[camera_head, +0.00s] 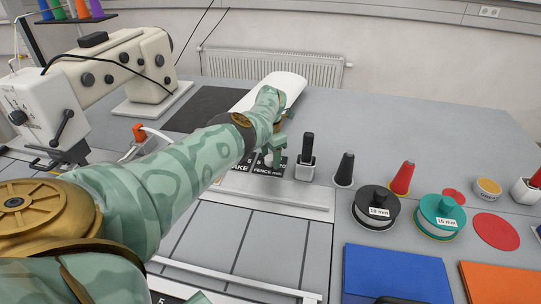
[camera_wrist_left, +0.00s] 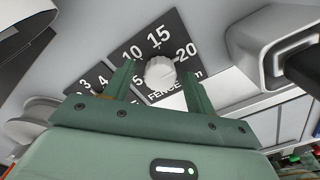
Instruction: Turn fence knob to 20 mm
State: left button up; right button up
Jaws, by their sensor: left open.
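The fence knob (camera_wrist_left: 160,72) is a white ribbed dial on a black plate (camera_wrist_left: 172,28) marked 5, 10, 15 and 20, with "FENCE" printed below. A small mark at its upper edge seems to face near 15; I cannot read it exactly. My left gripper (camera_wrist_left: 160,88) is open, with one finger on each side of the knob; I cannot tell whether they touch it. In the head view the left gripper (camera_head: 273,150) is over the black fence plate (camera_head: 268,172) and hides the knob.
A second dial plate (camera_wrist_left: 90,82) with 3 and 4 lies left of the fence plate. A black-handled post in a grey holder (camera_head: 305,165) stands close right. Black (camera_head: 345,168) and red cones (camera_head: 402,178), and discs marked 10 mm (camera_head: 376,205) and 15 mm (camera_head: 439,215), stand farther right.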

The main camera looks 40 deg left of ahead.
aim_at(270, 157)
pick_arm(q)
notch_tip(270, 157, up, 16)
jog(key=p, duration=0.8)
jog(key=shift+r, duration=0.15)
